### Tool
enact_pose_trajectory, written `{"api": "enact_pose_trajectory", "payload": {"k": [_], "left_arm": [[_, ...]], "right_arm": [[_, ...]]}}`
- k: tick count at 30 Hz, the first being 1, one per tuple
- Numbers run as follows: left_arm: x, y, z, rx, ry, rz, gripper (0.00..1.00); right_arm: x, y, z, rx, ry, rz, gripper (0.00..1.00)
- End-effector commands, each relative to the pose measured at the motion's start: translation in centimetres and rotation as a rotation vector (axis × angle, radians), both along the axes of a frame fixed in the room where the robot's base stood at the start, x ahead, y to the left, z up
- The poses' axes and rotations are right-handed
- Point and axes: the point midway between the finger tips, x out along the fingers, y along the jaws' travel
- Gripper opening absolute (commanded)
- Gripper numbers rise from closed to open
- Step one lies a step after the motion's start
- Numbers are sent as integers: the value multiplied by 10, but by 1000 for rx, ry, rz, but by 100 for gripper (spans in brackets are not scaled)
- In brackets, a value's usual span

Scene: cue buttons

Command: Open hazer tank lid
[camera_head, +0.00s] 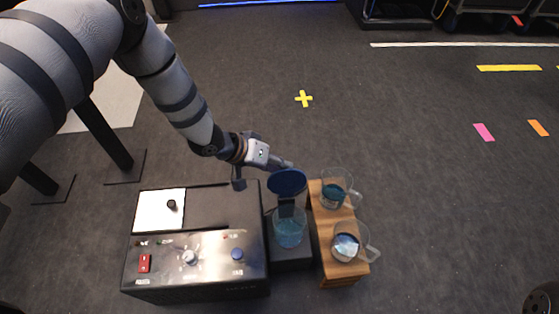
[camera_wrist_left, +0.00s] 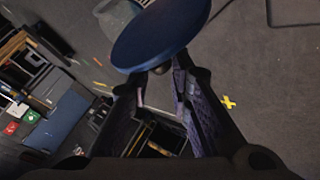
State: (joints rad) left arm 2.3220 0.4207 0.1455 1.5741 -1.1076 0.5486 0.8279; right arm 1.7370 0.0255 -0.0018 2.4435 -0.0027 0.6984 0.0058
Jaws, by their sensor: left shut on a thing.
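The hazer tank (camera_head: 289,231) is a clear container with blue liquid on the right side of the black hazer (camera_head: 222,208). Its round dark blue lid (camera_head: 287,181) is above the tank's back side, tilted up off the mouth. My left gripper (camera_head: 286,165) comes in from behind and is shut at the lid's edge. In the left wrist view the lid (camera_wrist_left: 160,32) is a large blue disc beyond the fingertips of my left gripper (camera_wrist_left: 168,74), which meet at its rim. The exact contact is partly hidden by the lid.
The hazer's top carries a red switch (camera_head: 145,263) and knobs. The carpet behind is clear, with a yellow cross (camera_head: 303,98).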

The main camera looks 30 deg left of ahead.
Motion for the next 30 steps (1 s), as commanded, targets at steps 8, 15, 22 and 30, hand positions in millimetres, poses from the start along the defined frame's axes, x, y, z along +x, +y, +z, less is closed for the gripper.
{"api": "enact_pose_trajectory", "payload": {"k": [8,15,22,30], "left_arm": [[-2,1,-5,4,7,2,0],[-2,2,-5,5,6,3,0],[-2,3,-5,7,6,4,27],[-1,1,-3,3,3,2,38]], "right_arm": [[-1,0,-1,1,2,1,40],[-1,0,-1,1,2,1,40],[-1,0,-1,1,2,1,40],[0,0,-1,1,2,1,40]]}}
